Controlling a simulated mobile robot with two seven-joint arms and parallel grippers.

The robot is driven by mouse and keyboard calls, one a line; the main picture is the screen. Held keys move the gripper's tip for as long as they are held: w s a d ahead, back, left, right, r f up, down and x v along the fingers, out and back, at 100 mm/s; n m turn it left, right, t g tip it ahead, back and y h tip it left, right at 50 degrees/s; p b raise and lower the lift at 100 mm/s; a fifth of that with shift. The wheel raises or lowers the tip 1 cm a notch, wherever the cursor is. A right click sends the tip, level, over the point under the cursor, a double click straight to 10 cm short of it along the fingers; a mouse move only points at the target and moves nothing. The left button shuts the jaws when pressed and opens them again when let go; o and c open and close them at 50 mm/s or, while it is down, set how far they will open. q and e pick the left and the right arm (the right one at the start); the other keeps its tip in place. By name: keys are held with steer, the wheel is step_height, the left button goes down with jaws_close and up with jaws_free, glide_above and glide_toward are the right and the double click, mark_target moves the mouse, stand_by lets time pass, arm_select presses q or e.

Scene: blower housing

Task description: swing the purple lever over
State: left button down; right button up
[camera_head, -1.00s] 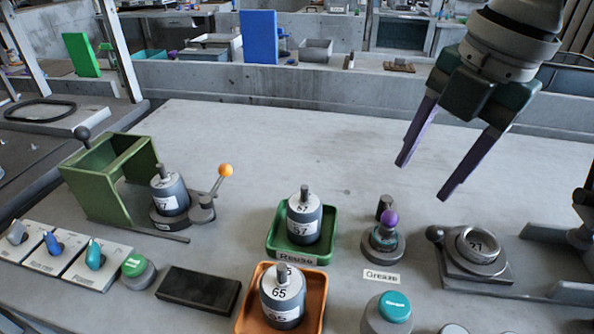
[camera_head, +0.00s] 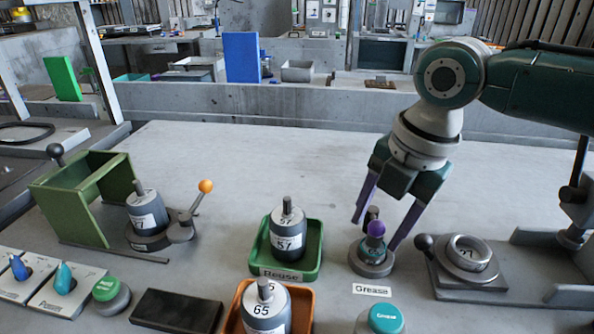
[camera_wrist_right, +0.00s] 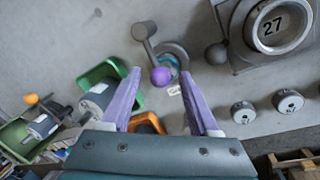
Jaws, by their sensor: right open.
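The purple lever (camera_head: 376,229) is a purple ball knob on a round grey base, behind the "Grease" label. It also shows in the right wrist view (camera_wrist_right: 160,76), beyond the fingertips and between their lines. My right gripper (camera_head: 374,233) is open, with its purple fingers pointing down on either side of the lever's knob. In the wrist view the gap between the fingers (camera_wrist_right: 160,84) is empty, and the knob appears just past it; whether a finger touches it, I cannot tell. My left gripper is not in view.
A green tray (camera_head: 317,262) holding a motor stands left of the lever. A fixture with a ring marked 27 (camera_head: 468,256) stands right. A teal-capped button (camera_head: 386,318) is in front. An orange-knobbed fixture (camera_head: 205,187) is at left. The table behind is clear.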

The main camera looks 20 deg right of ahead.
steer(key=shift+c, duration=0.3)
jaws_close()
stand_by(0.4)
